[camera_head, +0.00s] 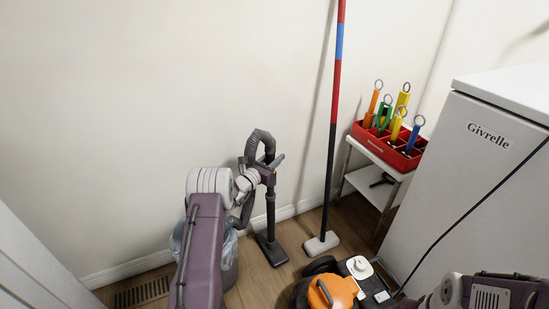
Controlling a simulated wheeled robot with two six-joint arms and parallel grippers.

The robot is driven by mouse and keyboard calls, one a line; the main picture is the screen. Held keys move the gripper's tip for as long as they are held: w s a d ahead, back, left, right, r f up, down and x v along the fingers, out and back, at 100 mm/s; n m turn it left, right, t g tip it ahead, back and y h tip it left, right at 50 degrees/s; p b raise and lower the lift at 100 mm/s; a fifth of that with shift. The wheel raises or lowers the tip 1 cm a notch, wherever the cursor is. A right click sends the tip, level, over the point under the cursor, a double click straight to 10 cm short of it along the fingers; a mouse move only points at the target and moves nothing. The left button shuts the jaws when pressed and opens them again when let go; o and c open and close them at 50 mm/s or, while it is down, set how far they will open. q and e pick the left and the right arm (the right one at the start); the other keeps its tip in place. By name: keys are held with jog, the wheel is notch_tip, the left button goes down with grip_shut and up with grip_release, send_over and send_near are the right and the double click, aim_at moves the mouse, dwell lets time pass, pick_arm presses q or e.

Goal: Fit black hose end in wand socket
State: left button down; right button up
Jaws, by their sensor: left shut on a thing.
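The black hose (262,135) arches up and over just behind my left gripper (268,172), with another length of it hanging at the left. My left gripper is shut on the hose close to its end, right at the top of the wand. The black wand (270,213) stands upright on a flat floor head (271,250) near the wall. My gripper hides the wand socket and the hose end, so I cannot tell whether the end is inside or only above it. My right gripper is out of view; only part of that arm shows at the lower right.
A red, blue and black pole (335,90) leans on the wall. An orange and black vacuum body (335,291) sits on the floor. A red caddy (391,150) stands on a white stand (371,187) beside a white cabinet (475,190). A lined bin (230,264) is partly behind my left arm.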

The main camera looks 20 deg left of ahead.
pick_arm(q)
jog(key=shift+f+b, duration=1.05)
jog(key=shift+f, duration=0.3)
jog(key=c, duration=0.9)
grip_release()
jog(key=shift+c, duration=0.2)
jog(key=s+a+p, duration=0.1)
jog(key=s+p, duration=0.3)
jog(key=s, duration=0.5)
jog(key=shift+a, duration=0.4)
